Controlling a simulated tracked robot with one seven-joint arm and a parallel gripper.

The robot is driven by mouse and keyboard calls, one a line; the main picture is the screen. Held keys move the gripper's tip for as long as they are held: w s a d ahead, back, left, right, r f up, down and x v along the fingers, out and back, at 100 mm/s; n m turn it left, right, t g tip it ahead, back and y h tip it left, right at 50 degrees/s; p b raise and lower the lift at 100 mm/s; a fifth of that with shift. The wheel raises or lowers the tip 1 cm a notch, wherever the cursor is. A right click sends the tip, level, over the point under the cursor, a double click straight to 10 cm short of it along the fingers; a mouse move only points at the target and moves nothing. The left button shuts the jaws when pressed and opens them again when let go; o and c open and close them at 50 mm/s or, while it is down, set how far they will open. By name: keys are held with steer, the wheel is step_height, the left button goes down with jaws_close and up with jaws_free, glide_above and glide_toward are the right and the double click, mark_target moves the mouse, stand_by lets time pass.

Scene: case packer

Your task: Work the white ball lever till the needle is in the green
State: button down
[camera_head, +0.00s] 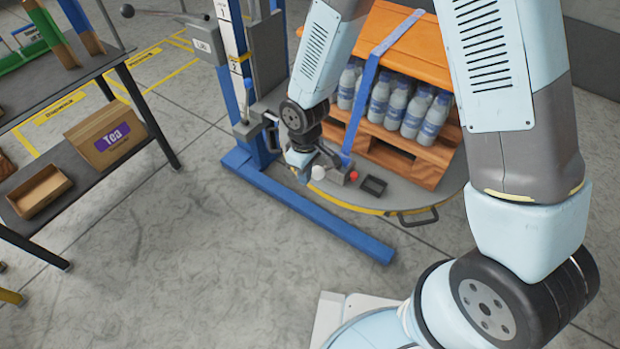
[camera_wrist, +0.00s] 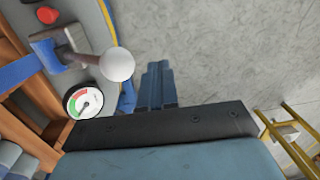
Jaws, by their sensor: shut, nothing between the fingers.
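The white ball lever shows in the wrist view as a white ball (camera_wrist: 117,64) on a grey stem, beside a grey metal block. In the head view the ball (camera_head: 318,172) is just right of my gripper (camera_head: 301,168). A small round gauge (camera_wrist: 83,101) with red and green arcs sits near the ball in the wrist view. Its dark needle is too small to read surely. My gripper is shut and empty, close to the ball and apart from it as far as I can tell.
A red button (camera_wrist: 47,15) sits near the lever. A pallet (camera_head: 405,165) with several bottles under an orange cover stands behind. A blue machine leg (camera_head: 320,220) runs along the floor. A shelf with a Tea box (camera_head: 108,135) is at left. Open floor lies in front.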

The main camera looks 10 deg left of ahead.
steer(key=shift+s+a+r, duration=0.25)
steer(key=shift+s+r, duration=0.2)
steer(key=shift+r, duration=0.35)
steer(key=shift+s+a+r, duration=0.2)
steer(key=shift+s+r, duration=0.25)
steer(key=shift+r, duration=0.35)
steer(key=w+d+r+m+t, duration=0.25)
steer(key=w+d+r, duration=0.25)
steer(key=d+r, duration=0.5)
steer(key=w+d+r+m+t, duration=0.1)
steer(key=w+d+r+m, duration=0.3)
steer(key=d+r, duration=0.65)
steer(key=s+d+r+m+t, duration=0.1)
steer(key=s+d+r+m, duration=0.3)
steer(key=s+d+r, duration=0.2)
steer(key=s+d+r+m+t, duration=0.2)
steer(key=s+d+r, duration=0.4)
steer(key=d+r, duration=0.4)
steer(key=shift+s+r+m, duration=0.25)
steer(key=shift+r+m, duration=0.35)
steer(key=shift+m, duration=0.25)
steer(key=shift+s, duration=0.15)
